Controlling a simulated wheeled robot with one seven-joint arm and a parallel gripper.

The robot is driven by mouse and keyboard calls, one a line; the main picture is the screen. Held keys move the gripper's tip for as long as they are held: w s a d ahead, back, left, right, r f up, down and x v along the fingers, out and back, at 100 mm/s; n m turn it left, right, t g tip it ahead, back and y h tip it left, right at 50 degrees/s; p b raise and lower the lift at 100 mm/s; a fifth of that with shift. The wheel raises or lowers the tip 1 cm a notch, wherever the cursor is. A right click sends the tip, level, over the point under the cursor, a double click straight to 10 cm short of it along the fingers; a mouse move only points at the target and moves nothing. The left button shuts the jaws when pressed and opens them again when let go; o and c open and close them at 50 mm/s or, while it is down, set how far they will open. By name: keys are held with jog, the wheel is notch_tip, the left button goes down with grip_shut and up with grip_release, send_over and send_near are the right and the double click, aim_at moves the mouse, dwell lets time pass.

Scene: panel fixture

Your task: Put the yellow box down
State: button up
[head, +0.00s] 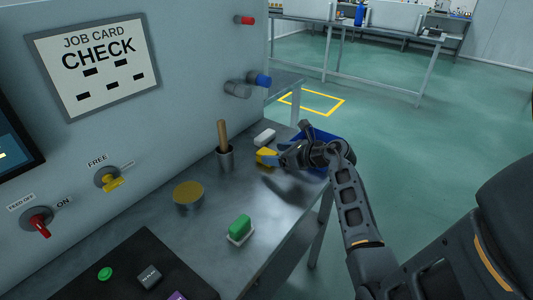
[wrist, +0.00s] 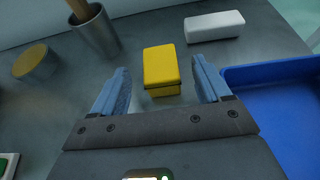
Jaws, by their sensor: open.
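The yellow box (wrist: 161,66) stands on the grey metal bench top, between and just beyond my fingertips in the wrist view. In the head view the yellow box (head: 266,156) is partly hidden by my gripper. My gripper (wrist: 161,88) is open, with a blue-grey finger on each side of the box and a visible gap on both sides. In the head view my gripper (head: 281,156) reaches in from the right, low over the bench.
A blue tray (wrist: 285,72) lies right of the box. A white block (wrist: 214,25) sits behind it. A metal cup (wrist: 97,34) with a wooden handle and a round yellow-topped piece (wrist: 36,62) stand to the left.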

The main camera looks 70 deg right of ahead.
jog(key=v, duration=0.6)
jog(key=w+a+t+y, duration=0.1)
jog(key=w+a, duration=0.1)
jog(key=a, duration=0.3)
jog(key=w+a+r+m+t, duration=0.1)
jog(key=a, duration=0.4)
jog(key=w+a+r+m+t+y, duration=0.1)
jog(key=w+a, duration=0.1)
jog(key=a, duration=0.3)
jog(key=shift+w+t+y, duration=0.3)
jog(key=shift+w, duration=0.05)
jog(key=s+a+r+m+t, duration=0.1)
jog(key=a+r+m+t, duration=0.1)
jog(key=a+m, duration=0.35)
jog(key=s+a+r+m+t, duration=0.1)
jog(key=a+r+m+t, duration=0.1)
jog(key=a, duration=0.7)
jog(key=s+a+m+g, duration=0.2)
jog(key=s+a+m, duration=0.2)
jog(key=s+m, duration=0.3)
jog(key=s+a+r+m+g, duration=0.1)
jog(key=s+a+m+g, duration=0.1)
jog(key=s+m, duration=0.5)
jog(key=s+a+r+m+g, duration=0.1)
jog(key=s+a+m+g, duration=0.1)
jog(key=s+a+m, duration=0.3)
jog(key=s+m, duration=0.3)
jog(key=m, duration=0.1)
jog(key=shift+a+m+y, duration=0.3)
jog(key=shift+a+m, duration=0.05)
